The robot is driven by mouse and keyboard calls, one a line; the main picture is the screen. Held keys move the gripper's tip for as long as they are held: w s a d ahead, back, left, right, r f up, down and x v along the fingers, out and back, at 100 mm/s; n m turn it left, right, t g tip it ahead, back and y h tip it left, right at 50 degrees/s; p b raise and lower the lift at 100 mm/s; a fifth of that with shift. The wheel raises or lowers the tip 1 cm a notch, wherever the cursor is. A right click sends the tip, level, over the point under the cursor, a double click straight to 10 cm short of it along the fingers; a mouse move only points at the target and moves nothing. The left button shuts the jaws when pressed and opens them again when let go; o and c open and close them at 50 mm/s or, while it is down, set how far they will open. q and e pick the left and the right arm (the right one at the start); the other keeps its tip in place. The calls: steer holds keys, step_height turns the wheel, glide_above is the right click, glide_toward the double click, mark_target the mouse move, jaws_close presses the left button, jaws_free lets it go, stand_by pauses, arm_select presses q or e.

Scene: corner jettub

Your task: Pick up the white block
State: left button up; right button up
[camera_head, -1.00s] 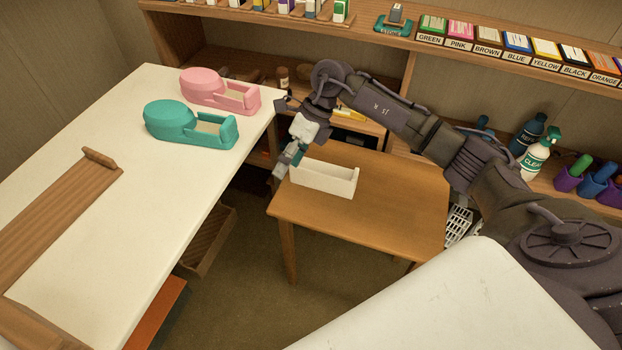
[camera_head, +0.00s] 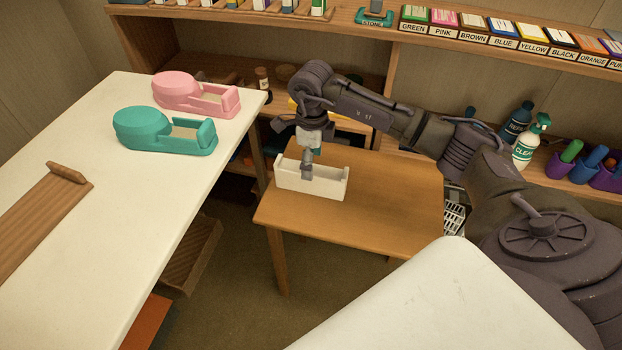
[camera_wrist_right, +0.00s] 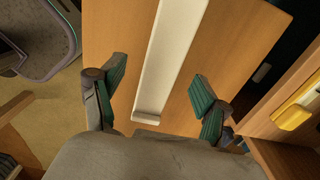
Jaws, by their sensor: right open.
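The white block (camera_head: 325,188) is a long white piece with raised ends, lying on the small wooden table. My right gripper (camera_head: 308,170) points down at it, overlapping its left-middle part in the head view. In the right wrist view the block (camera_wrist_right: 172,55) runs as a long white strip between the two green-padded fingers of my right gripper (camera_wrist_right: 157,92). The fingers are spread apart, with bare wood showing on both sides of the strip. I cannot tell the exact height of the fingertips over the block. My left gripper is not in view.
The wooden table (camera_head: 390,205) is otherwise clear. A white desk (camera_head: 150,185) at left carries a pink tape dispenser (camera_head: 195,95) and a teal one (camera_head: 165,132). Shelves (camera_head: 480,70) stand close behind the table. In the wrist view a yellow item (camera_wrist_right: 290,118) lies right.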

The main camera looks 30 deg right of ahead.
steer(key=f, duration=0.4)
steer(key=shift+w+f, duration=0.2)
steer(key=shift+f, duration=0.05)
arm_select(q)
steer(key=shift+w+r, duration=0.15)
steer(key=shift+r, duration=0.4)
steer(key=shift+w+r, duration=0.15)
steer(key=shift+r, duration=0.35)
arm_select(e)
steer(key=shift+c, duration=0.3)
steer(key=c, duration=1.4)
